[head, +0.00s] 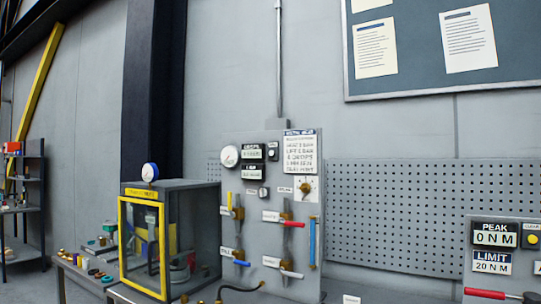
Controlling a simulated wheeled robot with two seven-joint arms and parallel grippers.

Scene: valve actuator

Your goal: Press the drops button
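A grey valve panel (268,225) stands against the wall in the middle of the head view. Near its top is a dark display (253,151) whose small label seems to read "DROPS", though it is blurred. A small dark box with a pale round spot (272,152), possibly a button, sits just right of that display. Another small box (264,191) sits lower down. I cannot tell for sure which one is the drops button. Neither of my grippers is in view.
A yellow-framed glass cabinet (143,245) stands left of the panel, near small fittings on a bench. Levers (291,224), a round gauge (229,156) and a knob (306,188) are on the panel. A pegboard (395,215) and torque displays (494,234) are to the right.

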